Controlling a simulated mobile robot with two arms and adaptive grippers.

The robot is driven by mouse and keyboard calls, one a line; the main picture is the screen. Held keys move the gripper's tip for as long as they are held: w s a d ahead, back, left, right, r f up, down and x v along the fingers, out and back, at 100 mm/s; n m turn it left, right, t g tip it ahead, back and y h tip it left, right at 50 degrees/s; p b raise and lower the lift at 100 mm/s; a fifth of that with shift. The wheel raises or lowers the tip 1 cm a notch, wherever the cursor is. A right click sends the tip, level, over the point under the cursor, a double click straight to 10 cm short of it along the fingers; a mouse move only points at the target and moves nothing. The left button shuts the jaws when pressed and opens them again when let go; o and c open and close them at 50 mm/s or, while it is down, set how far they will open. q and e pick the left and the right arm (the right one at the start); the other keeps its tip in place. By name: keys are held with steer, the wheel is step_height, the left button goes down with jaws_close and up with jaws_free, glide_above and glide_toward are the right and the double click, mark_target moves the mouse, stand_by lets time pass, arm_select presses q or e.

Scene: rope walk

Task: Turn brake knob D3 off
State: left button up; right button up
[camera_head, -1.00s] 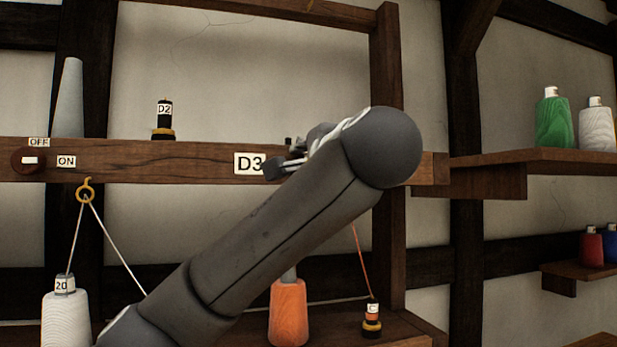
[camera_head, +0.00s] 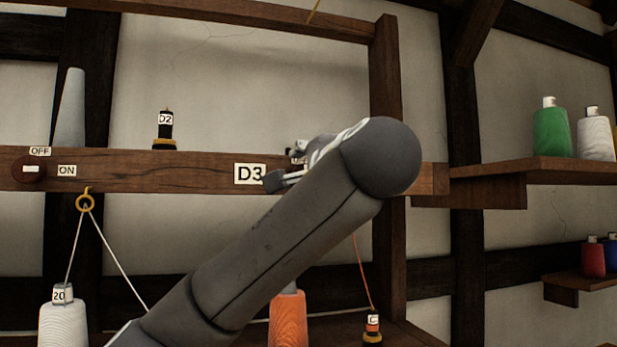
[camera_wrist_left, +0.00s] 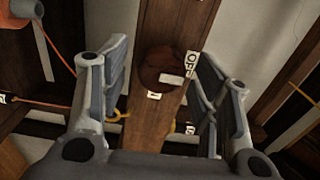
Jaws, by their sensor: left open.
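Brake knob D3 (camera_wrist_left: 158,66) is a round red-brown knob with a white mark, on the wooden beam in the left wrist view. Its OFF label (camera_wrist_left: 192,65) is to its right and its ON label (camera_wrist_left: 153,95) below it. The white mark lies roughly level in the picture, with its right end near the OFF label. My left gripper (camera_wrist_left: 163,75) is open, with one finger on each side of the knob and gaps visible. In the head view my left gripper (camera_head: 285,167) is beside the D3 plate (camera_head: 250,174); my arm hides the knob there. My right gripper is out of view.
Another knob (camera_head: 28,170) with OFF and ON labels is at the beam's left. The D2 bobbin (camera_head: 165,131) and a grey cone (camera_head: 70,110) stand above the beam. A white cone (camera_head: 63,322) and an orange cone (camera_head: 288,320) are below. Spools stand on shelves at right.

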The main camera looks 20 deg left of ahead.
arm_select(q)
steer(key=shift+s+d, duration=0.1)
steer(key=v, duration=1.1)
steer(key=shift+s+d, duration=0.25)
stand_by(0.5)
